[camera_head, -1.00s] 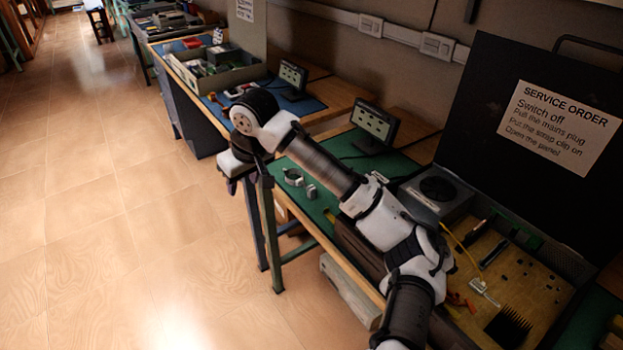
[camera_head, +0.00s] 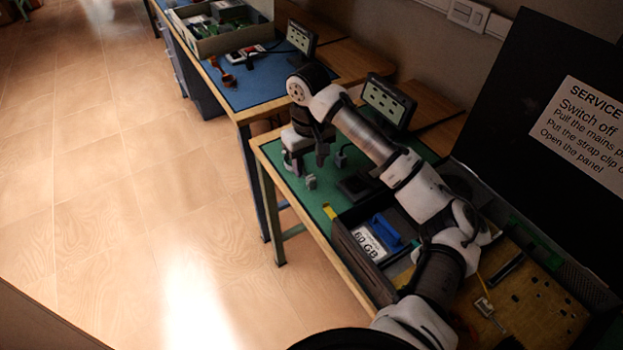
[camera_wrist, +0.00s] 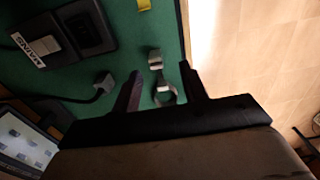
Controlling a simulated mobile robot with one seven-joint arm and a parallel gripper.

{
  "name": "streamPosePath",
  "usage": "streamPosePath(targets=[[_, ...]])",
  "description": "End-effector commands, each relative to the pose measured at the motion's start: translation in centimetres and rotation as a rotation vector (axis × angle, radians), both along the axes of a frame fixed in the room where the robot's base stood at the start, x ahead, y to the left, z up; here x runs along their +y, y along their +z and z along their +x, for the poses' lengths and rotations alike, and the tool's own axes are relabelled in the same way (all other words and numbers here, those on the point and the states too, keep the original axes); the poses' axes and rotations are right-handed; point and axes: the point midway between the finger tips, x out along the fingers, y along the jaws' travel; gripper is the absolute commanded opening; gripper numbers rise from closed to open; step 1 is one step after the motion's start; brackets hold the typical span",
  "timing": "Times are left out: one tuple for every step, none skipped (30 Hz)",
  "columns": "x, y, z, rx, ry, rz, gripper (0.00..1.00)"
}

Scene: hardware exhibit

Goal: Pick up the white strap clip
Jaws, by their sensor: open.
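A small pale grey-white clip-like piece (camera_wrist: 155,58) lies on the green mat in the wrist view, and it also shows in the head view (camera_head: 311,182). A pale open ring or band (camera_wrist: 165,93) lies beside it, close to my gripper. Neither is labelled, and I cannot tell for sure which is the strap clip. My gripper (camera_wrist: 160,74) is open and empty, pointing down over the green mat. The ring shows between its fingers, with the small piece just past the fingertips. The gripper also shows in the head view (camera_head: 305,162).
A black box marked MAINS (camera_wrist: 45,40) and a grey plug (camera_wrist: 103,82) with a cable lie left of the fingers. A small screen (camera_head: 388,103) stands behind. A tray with a blue-handled part (camera_head: 385,231) and an open case (camera_head: 535,295) are nearer. Floor lies beyond the table edge.

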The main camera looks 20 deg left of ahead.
Motion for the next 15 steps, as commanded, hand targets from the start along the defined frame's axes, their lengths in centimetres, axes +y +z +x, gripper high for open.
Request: streamPosePath(targets=[[-0.1, -0.5, 0.0, 0.0, -0.002, 0.0, 0.44], [-0.1, -0.8, 0.0, 0.0, -0.002, 0.0, 0.44], [-0.1, -1.1, 0.0, -0.001, -0.002, -0.001, 0.44], [-0.1, -1.3, 0.0, -0.001, -0.002, -0.001, 0.44], [-0.1, -1.5, 0.0, -0.001, -0.001, 0.0, 0.44], [0.0, -1.7, 0.1, -0.001, -0.002, 0.0, 0.44], [-0.1, -1.8, 0.1, -0.001, -0.002, 0.0, 0.44], [-0.1, -2.0, 0.2, -0.001, -0.002, -0.001, 0.44], [-0.1, -2.5, 0.3, 0.0, -0.002, -0.001, 0.44], [-0.1, -2.8, 0.5, 0.001, -0.002, -0.001, 0.44], [-0.2, -3.3, 0.6, 0.001, -0.001, -0.002, 0.44], [-0.2, -3.8, 0.8, 0.001, -0.002, -0.002, 0.44], [-0.2, -4.3, 0.9, 0.001, -0.003, -0.002, 0.44], [-0.2, -4.9, 0.9, 0.001, -0.002, -0.001, 0.44], [-0.2, -5.5, 0.9, 0.001, -0.001, -0.001, 0.44]])
